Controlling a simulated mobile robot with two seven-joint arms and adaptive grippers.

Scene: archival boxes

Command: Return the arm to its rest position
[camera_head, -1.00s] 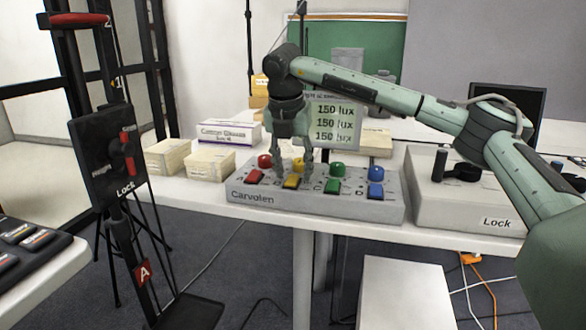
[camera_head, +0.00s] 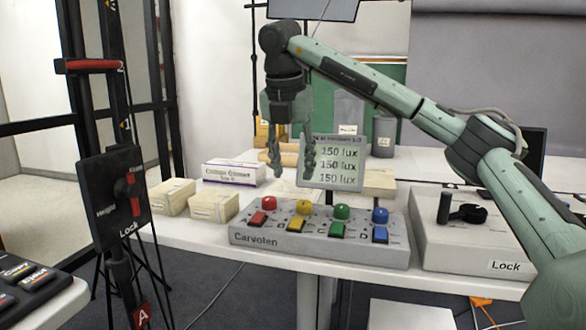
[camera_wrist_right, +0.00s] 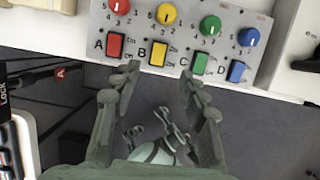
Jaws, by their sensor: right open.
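My right gripper (camera_head: 291,165) hangs open and empty, fingers down, above and behind the Carvolen control box in the head view. Its arm comes in from the right. The grey control box (camera_head: 265,240) on the white table carries red, yellow, green and blue knobs with a matching button below each. My left gripper is not in the head view; a gripper-like shape shows low in the wrist view, too unclear to name.
A display reading 150 lux (camera_head: 333,180) stands behind the fingers. The Lock box (camera_head: 440,240) with a black lever is at right. Cream boxes (camera_head: 213,207) and a Common Glasses box (camera_head: 233,172) are at left. A black stand (camera_head: 118,215) rises at far left.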

